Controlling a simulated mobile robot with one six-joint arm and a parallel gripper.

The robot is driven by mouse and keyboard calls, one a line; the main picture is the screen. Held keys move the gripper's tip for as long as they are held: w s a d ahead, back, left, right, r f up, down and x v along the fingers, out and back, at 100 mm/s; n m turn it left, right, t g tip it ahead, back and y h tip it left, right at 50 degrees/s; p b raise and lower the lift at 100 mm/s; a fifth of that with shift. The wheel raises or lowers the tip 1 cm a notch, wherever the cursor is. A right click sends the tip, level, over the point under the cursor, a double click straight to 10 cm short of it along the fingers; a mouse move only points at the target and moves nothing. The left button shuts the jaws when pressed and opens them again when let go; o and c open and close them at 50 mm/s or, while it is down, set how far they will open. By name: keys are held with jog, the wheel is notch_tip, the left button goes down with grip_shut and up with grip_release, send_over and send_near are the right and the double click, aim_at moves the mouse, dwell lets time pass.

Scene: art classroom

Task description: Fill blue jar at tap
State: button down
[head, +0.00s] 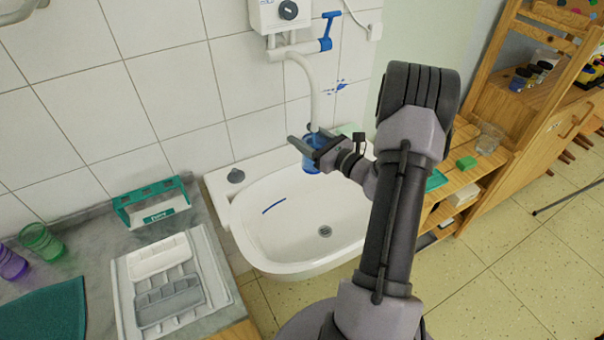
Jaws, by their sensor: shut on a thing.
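The blue jar (311,163) is translucent and held over the back of the white sink (285,205). My gripper (305,142) is shut on the jar near its top, and its fingers hide part of the rim. The tap's white spout (316,90) curves down from the wall and ends just above the jar's mouth. I cannot tell whether water is running or whether the jar holds any.
Left of the sink, a counter bears a green-framed holder (152,203), grey and white trays (168,278), a green cup (40,240), a purple cup (10,262) and a dark green cloth (45,310). A wooden shelf (480,170) with a glass jar (488,138) and green sponge (466,163) stands at right.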

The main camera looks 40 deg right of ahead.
dwell(0.5)
jog(key=s+a+b, duration=0.1)
jog(key=s+a, duration=0.2)
jog(key=a, duration=0.4)
jog(key=shift+b, duration=0.3)
jog(key=s+a+b, duration=0.2)
jog(key=a, duration=0.4)
jog(key=shift+s+a, duration=0.2)
jog(key=shift+s, duration=0.15)
dwell(0.5)
